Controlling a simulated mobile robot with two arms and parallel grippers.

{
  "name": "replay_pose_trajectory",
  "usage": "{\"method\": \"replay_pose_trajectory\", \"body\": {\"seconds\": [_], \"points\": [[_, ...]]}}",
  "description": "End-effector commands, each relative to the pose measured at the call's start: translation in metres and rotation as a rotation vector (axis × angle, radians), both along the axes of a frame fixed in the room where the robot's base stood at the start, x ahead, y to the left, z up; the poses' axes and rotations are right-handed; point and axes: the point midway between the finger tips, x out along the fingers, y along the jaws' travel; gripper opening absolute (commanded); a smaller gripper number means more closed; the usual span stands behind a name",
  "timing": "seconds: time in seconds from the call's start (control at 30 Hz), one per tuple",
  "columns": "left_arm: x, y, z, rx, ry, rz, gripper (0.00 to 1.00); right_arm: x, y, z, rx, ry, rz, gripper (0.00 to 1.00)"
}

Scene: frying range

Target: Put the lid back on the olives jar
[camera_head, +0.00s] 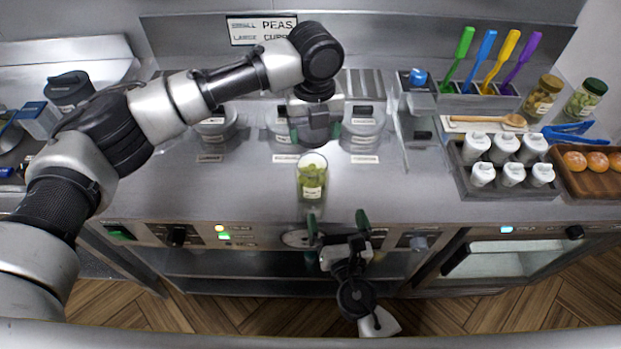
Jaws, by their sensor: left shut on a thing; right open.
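The olives jar (312,181), clear glass with green contents and a small label, stands upright and open-topped near the front of the steel counter. My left gripper (314,134) points down just behind and above the jar, its green fingertips wide apart. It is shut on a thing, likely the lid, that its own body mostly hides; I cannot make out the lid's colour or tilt. My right gripper (337,222) is open and empty at the counter's front edge, just in front and to the right of the jar, apparently not touching it.
Lidded containers (362,127) sit in the counter behind the jar. At right are a rack of white shakers (506,147), a tray of buns (592,162), two closed jars (585,98) and coloured utensils (487,52). The counter left of the jar is clear.

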Motion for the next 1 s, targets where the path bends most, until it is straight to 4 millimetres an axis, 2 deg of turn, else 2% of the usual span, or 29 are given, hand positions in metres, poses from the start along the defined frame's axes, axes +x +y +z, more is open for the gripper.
{"method": "replay_pose_trajectory", "body": {"seconds": [0.1, 0.2, 0.57, 0.77, 1.0], "points": [[0.0, -0.001, 0.001, 0.0, 0.0, 0.0, 0.49, -0.002, 0.014, -0.001, -0.11, -0.033, 0.058, 1.0], [0.0, -0.002, 0.001, 0.0, 0.0, 0.0, 0.49, -0.002, 0.018, -0.002, -0.147, -0.045, 0.078, 1.0], [0.0, -0.001, 0.001, 0.0, 0.0, 0.0, 0.49, 0.0, 0.019, -0.001, -0.148, -0.047, 0.078, 1.0], [0.0, -0.001, 0.0, 0.0, 0.0, 0.0, 0.49, 0.02, 0.024, 0.0, -0.146, -0.049, 0.075, 1.0], [0.0, -0.001, 0.0, 0.0, 0.0, 0.0, 0.49, 0.065, 0.036, -0.001, -0.146, -0.047, 0.076, 1.0]]}}
